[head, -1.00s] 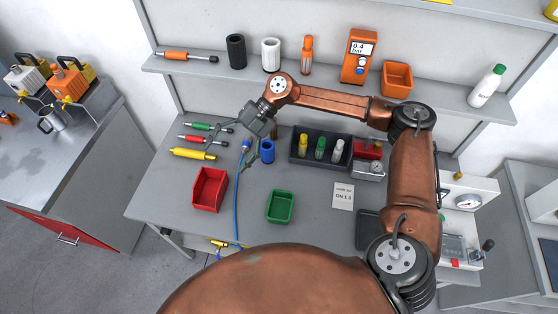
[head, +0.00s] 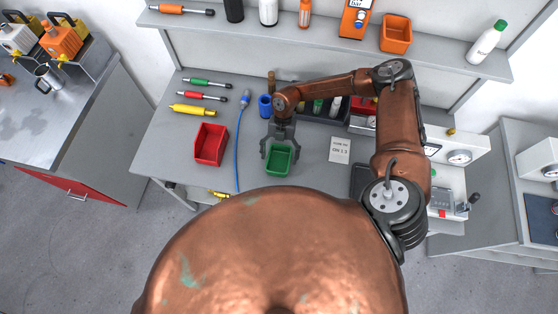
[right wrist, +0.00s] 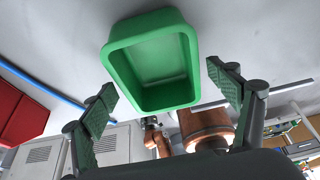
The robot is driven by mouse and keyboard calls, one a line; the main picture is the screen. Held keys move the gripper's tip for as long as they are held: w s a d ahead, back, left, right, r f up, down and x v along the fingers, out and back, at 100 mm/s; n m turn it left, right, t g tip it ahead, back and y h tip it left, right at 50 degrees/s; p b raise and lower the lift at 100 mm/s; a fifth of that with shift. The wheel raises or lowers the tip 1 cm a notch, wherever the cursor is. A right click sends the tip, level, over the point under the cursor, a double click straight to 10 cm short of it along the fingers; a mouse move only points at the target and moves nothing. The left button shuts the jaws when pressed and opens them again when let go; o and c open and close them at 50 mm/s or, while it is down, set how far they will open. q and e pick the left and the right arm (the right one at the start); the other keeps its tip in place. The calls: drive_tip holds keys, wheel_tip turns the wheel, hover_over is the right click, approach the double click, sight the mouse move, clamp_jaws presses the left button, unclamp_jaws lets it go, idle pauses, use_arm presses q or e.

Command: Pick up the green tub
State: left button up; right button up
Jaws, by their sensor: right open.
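The green tub (head: 279,160) stands on the grey bench near its front edge, empty and upright. My right gripper (head: 280,153) is open over the tub in the head view, with a finger to each side of it. In the right wrist view the green tub (right wrist: 153,60) shows between and beyond the two open fingers of the right gripper (right wrist: 168,100). No finger clearly touches it there. My left gripper is not in view.
A red bin (head: 211,144) stands to the left of the tub, with a blue cable (head: 238,140) between them. A blue cylinder (head: 265,105) stands behind. A printed card (head: 340,150) lies to the right. A dark tray (head: 325,115) is partly hidden by my arm.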

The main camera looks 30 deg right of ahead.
drive_tip(key=shift+s+a+f, duration=0.1)
drive_tip(key=shift+s+f, duration=0.05)
drive_tip(key=shift+f, duration=0.3)
drive_tip(key=shift+f, duration=0.25)
idle(0.3)
drive_tip(key=shift+c, duration=0.4)
drive_tip(key=c, duration=1.2)
drive_tip(key=shift+c, duration=0.2)
